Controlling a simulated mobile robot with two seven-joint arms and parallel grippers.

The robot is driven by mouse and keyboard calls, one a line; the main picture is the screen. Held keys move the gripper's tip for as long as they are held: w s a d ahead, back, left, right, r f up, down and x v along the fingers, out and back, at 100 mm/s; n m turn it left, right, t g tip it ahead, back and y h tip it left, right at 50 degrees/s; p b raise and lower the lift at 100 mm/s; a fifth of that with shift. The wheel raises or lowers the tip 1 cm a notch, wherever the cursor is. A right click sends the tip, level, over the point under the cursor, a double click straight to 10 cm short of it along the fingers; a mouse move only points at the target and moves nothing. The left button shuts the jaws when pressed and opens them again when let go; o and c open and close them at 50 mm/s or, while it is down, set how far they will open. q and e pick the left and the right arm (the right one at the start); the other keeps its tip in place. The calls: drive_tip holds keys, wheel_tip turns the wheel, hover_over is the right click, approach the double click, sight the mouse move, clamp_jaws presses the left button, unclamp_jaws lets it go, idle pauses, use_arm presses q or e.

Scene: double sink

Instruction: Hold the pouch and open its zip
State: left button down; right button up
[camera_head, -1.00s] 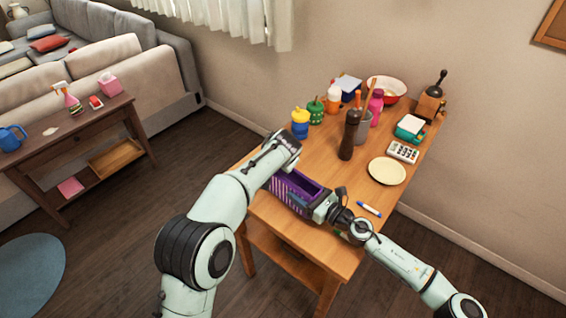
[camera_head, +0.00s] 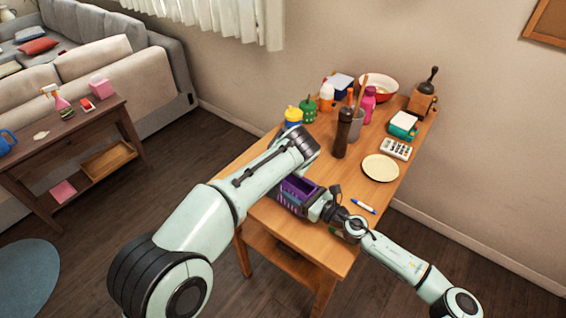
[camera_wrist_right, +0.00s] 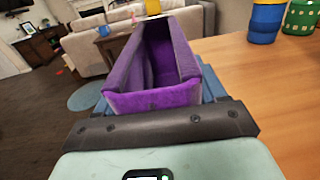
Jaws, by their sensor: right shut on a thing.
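The purple pouch (camera_head: 287,201) is above the near left edge of the wooden table, its long opening facing up. In the right wrist view the pouch (camera_wrist_right: 155,98) gapes wide along its top, and I see down inside it. My right gripper (camera_head: 316,206) is shut on the right end of the pouch, with blue-grey fingers along its sides in the wrist view. My left arm reaches over the pouch's left end and covers part of it. My left gripper is hidden behind that arm. I cannot make out the zip slider.
On the table (camera_head: 330,235), a blue-and-white pen (camera_head: 363,206), a cream plate (camera_head: 380,167) and a calculator (camera_head: 396,149) lie right of the pouch. A dark brown mill (camera_head: 342,133) and several bottles stand behind. The table's front right is mostly clear.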

idle(0.4)
drive_tip(key=o, duration=1.2)
